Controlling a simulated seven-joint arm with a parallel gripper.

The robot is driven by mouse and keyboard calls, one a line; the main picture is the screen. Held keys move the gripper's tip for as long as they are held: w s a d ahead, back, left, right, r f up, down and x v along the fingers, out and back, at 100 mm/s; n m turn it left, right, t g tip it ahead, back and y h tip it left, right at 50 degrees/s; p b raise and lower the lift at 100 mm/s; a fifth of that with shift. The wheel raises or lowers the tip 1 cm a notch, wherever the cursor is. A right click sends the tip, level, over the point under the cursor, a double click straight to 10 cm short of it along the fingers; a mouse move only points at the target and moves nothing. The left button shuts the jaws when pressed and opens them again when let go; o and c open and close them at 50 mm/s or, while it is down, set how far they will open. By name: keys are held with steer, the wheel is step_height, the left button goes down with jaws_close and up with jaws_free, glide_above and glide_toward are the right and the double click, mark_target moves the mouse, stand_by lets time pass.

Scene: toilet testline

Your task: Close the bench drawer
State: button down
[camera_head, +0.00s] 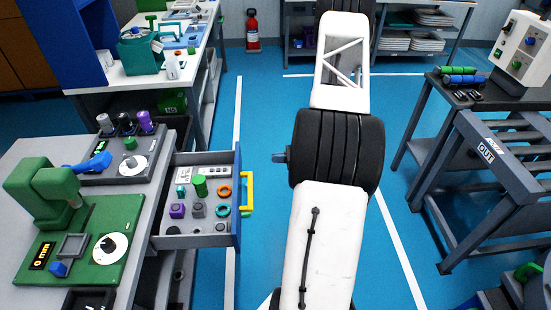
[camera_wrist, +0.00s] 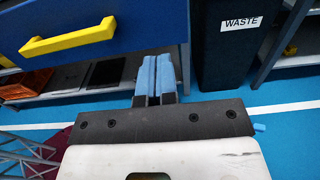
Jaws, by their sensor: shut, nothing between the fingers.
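The bench drawer (camera_head: 238,208) is pulled out from the grey bench at the left in the head view. It has a blue front and a yellow handle (camera_head: 247,194). In the wrist view the blue drawer front (camera_wrist: 150,25) fills the upper left, with its yellow handle (camera_wrist: 68,39) left of the fingers. My gripper (camera_wrist: 157,62) is shut and empty, its blue fingers together, below the front's right part; I cannot tell whether they touch it. In the head view a small tip of my gripper (camera_head: 277,158) shows right of the drawer, apart from it; my arm hides the rest.
Inside the drawer lie several small parts, such as a green cylinder (camera_head: 200,186) and an orange ring (camera_head: 224,191). A green device (camera_head: 42,195) stands on the bench top. A dark bin marked WASTE (camera_wrist: 235,55) is at the right in the wrist view. Blue floor is clear around my arm.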

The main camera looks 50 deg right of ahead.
glide_toward(216, 160)
steer(key=s, duration=0.1)
steer(key=s+r, duration=0.1)
steer(key=s, duration=0.1)
steer(key=shift+s+d+r, duration=0.2)
steer(key=shift+d+r, duration=0.1)
steer(key=shift+d, duration=0.1)
steer(key=shift+a, duration=0.1)
steer(key=x, duration=2.5)
steer(key=shift+w+a+f, duration=0.1)
steer(key=shift+w+a, duration=0.6)
steer(key=shift+w, duration=0.1)
steer(key=shift+w+a, duration=0.1)
steer(key=shift+w, duration=0.05)
steer(key=v, duration=1.5)
steer(key=shift+a, duration=0.1)
